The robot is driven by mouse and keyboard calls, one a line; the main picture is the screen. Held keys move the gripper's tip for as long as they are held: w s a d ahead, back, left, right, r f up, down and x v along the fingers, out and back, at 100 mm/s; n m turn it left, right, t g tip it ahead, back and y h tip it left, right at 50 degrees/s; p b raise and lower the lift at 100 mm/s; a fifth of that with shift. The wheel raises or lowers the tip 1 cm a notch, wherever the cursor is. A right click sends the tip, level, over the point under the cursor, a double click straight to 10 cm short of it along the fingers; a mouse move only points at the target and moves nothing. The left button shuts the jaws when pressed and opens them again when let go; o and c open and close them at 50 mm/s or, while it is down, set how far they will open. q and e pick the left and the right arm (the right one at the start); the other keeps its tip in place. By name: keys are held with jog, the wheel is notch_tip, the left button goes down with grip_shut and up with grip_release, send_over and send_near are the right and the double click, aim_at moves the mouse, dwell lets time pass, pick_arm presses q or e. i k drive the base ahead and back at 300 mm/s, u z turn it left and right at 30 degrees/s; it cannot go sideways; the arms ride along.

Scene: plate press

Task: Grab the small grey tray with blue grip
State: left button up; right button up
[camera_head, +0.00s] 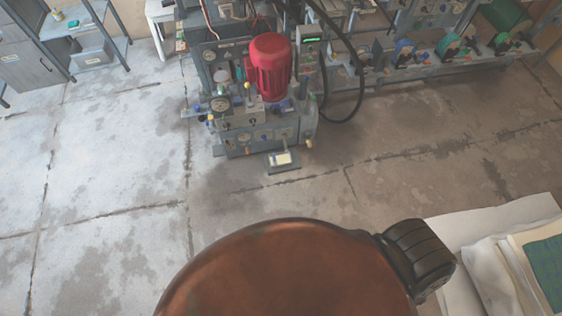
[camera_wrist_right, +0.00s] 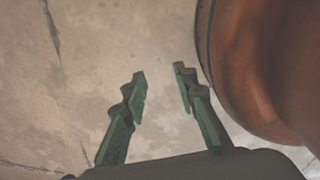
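I cannot make out a small grey tray with a blue grip for certain in either view. In the head view, a small dark grey flat piece with a pale yellow patch (camera_head: 283,159) sits low at the front of the press (camera_head: 252,135). No blue grip can be told on it. My right gripper (camera_wrist_right: 160,71) shows in the right wrist view, its two green fingers apart with nothing between them, above bare floor. It is not seen in the head view. My left gripper is in neither view.
The press carries a red motor (camera_head: 270,66) and black hoses. A grey shelf (camera_head: 88,45) stands at the back left, a bench with several coloured machines (camera_head: 450,50) at the back right. Folded cloths (camera_head: 515,262) lie at the lower right. The concrete floor (camera_head: 110,190) before the press is clear.

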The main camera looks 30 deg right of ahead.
aim_at(282, 159)
jog(key=z, duration=0.2)
jog(key=i, duration=1.05)
jog(key=u, duration=0.2)
